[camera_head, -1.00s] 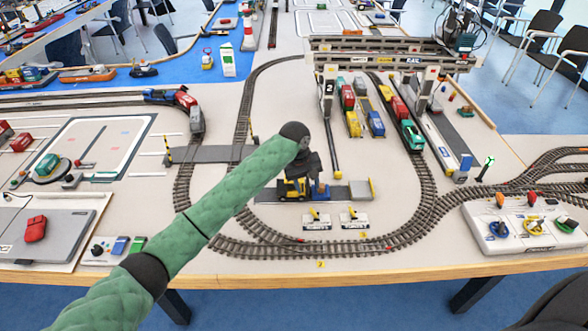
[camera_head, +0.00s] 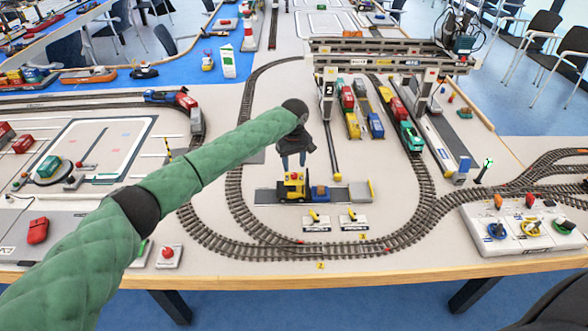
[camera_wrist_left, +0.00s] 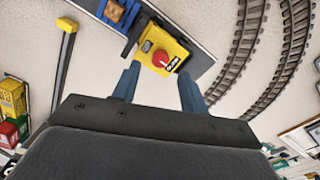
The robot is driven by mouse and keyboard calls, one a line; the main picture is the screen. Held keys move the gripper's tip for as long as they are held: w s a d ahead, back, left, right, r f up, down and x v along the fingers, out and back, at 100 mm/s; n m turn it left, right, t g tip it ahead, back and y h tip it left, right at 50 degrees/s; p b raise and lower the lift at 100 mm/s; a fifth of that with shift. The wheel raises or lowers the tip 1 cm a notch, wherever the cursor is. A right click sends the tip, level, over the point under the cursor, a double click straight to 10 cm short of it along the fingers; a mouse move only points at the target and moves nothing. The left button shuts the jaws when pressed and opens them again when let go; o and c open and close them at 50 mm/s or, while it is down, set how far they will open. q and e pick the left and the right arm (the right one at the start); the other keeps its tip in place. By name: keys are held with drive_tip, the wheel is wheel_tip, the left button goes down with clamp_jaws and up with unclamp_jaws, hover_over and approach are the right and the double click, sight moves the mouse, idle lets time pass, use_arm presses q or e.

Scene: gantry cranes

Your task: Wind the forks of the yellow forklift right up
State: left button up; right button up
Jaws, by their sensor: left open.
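The yellow forklift (camera_head: 291,190) stands on a grey strip (camera_head: 265,196) in the middle of the table, with a red knob (camera_head: 294,177) on top. A blue piece (camera_head: 318,193) with a brown load is just right of it. My left gripper (camera_head: 293,160) points down above the forklift, its two blue-grey fingers apart and empty. In the left wrist view the forklift (camera_wrist_left: 177,42) and its red knob (camera_wrist_left: 160,57) lie just beyond the gap between the open fingertips (camera_wrist_left: 158,76). The forks cannot be made out clearly. My right gripper is not in view.
Two small white stands with yellow levers (camera_head: 316,219) (camera_head: 352,218) sit in front of the strip. Curved track (camera_head: 235,215) loops around it. A grey gantry crane (camera_head: 390,52) stands behind over coloured wagons. A control box (camera_head: 520,232) is at the right.

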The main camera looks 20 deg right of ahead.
sight(294, 173)
use_arm(q)
drive_tip(key=shift+f+p, duration=0.55)
drive_tip(key=shift+f, duration=1.45)
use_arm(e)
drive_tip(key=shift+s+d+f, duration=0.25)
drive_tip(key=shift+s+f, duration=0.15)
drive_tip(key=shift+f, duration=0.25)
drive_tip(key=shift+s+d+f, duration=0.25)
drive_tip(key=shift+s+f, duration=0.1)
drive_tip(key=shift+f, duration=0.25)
use_arm(q)
clamp_jaws()
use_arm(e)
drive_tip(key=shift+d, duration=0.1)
